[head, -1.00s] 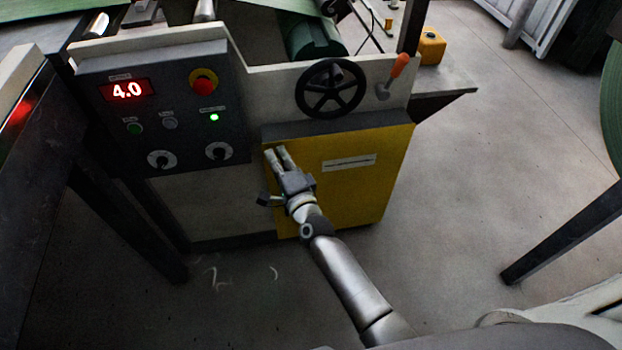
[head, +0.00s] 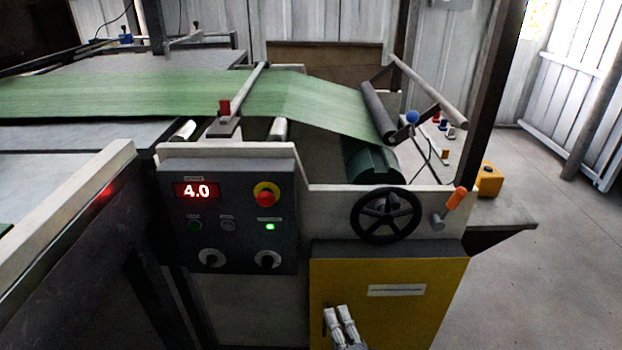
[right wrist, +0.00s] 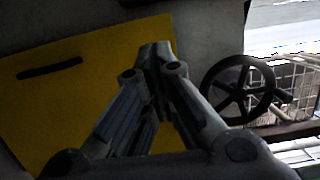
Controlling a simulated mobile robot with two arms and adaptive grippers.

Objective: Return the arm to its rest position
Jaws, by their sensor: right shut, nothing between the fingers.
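My right gripper (head: 341,322) shows at the bottom of the head view, in front of the yellow panel (head: 420,315) of the machine. Its fingers are together with nothing between them. In the right wrist view the closed fingertips (right wrist: 157,52) point at the yellow panel (right wrist: 60,110), and I cannot tell how far off it is. Most of the right arm is below the head view. My left gripper is not in view.
A control box (head: 225,215) reads 4.0 and has a red knob (head: 266,194) and a lit green lamp. A black handwheel (head: 386,214) and an orange-handled lever (head: 456,199) sit above the panel. Green web (head: 300,98) runs over the machine. Floor at right (head: 545,280) is clear.

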